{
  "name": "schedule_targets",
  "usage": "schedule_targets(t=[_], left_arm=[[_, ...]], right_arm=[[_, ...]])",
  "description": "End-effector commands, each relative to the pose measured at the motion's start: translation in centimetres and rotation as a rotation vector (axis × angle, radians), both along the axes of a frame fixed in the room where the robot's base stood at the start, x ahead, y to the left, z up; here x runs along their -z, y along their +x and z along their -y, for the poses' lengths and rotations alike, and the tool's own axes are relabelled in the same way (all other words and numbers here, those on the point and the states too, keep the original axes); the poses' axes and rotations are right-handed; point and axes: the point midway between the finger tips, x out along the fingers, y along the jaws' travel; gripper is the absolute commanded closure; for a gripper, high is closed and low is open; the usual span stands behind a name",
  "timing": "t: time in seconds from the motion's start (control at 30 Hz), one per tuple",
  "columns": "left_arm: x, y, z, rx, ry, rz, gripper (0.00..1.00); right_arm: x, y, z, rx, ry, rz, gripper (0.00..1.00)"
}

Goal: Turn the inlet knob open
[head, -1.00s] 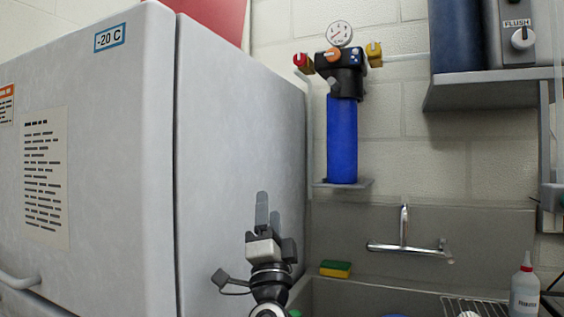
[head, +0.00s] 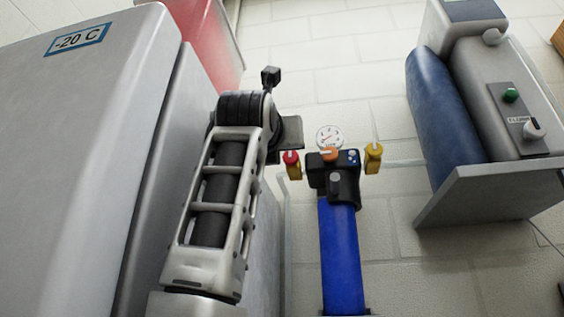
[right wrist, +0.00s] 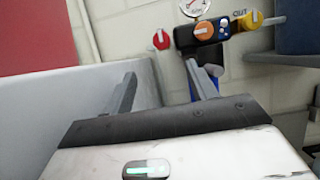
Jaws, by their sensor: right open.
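A blue filter cylinder (head: 341,260) with a black head (head: 335,183) is at the wall. A red knob (head: 291,160) is on the head's left; the right wrist view shows it too (right wrist: 161,41). A yellow knob (head: 373,156) is on its right, marked "OUT" in the right wrist view (right wrist: 250,20). An orange knob (head: 329,154) is in the middle. The inlet label is not readable. My right gripper (right wrist: 160,73) is open and empty, its fingers below and either side of the red knob, apart from it. In the head view its fingers are hidden. My left gripper is not in view.
A grey -20 C freezer (head: 85,130) fills the left, close to my right arm. A round gauge (head: 328,136) is above the filter head. A wall shelf (head: 495,190) at right carries a blue cylinder and grey unit.

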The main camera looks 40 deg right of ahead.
Motion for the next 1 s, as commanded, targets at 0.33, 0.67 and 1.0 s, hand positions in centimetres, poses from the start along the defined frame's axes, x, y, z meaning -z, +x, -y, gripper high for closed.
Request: schedule_targets(t=[0.33,0.67,1.0], left_arm=[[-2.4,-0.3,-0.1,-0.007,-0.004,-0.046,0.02],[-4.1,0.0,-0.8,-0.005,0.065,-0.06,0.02],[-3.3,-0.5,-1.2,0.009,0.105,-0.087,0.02]], right_arm=[[-3.3,4.1,5.2,0.007,0.001,-0.005,0.43],[-5.6,7.7,9.7,0.007,0.001,-0.004,0.43],[-5.7,8.8,11.0,0.004,0.0,-0.001,0.43]])
